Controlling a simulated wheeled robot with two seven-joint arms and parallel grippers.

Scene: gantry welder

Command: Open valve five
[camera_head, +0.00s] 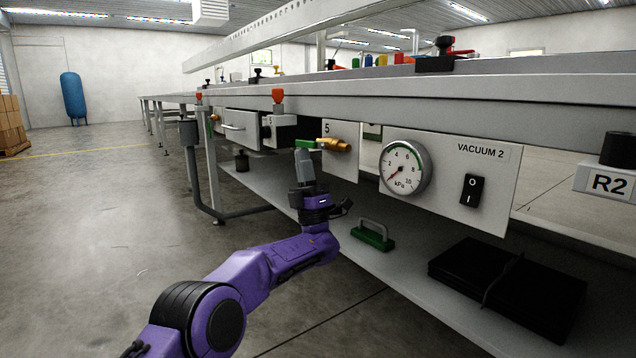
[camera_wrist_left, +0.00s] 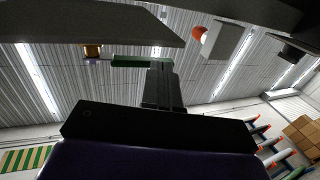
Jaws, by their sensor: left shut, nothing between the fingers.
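Valve five is a brass valve (camera_head: 337,145) on a white panel marked "5" (camera_head: 341,165) under the table edge. Its green lever handle (camera_head: 306,144) points left, along the line of the brass body. My left gripper (camera_head: 304,156) is shut and empty, pointing up with its fingertips just below the handle; I cannot tell whether they touch it. In the left wrist view the shut fingers (camera_wrist_left: 160,72) stand close under the green handle (camera_wrist_left: 142,61), and the brass part (camera_wrist_left: 92,50) shows to the left. My right gripper is not in view.
Right of the valve is a "VACUUM 2" panel (camera_head: 487,185) with a gauge (camera_head: 404,168) and a switch (camera_head: 471,190). The lower shelf holds a green-based handle tool (camera_head: 373,236) and a black folded item (camera_head: 507,284). A drawer (camera_head: 240,128) is to the left. The floor at left is clear.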

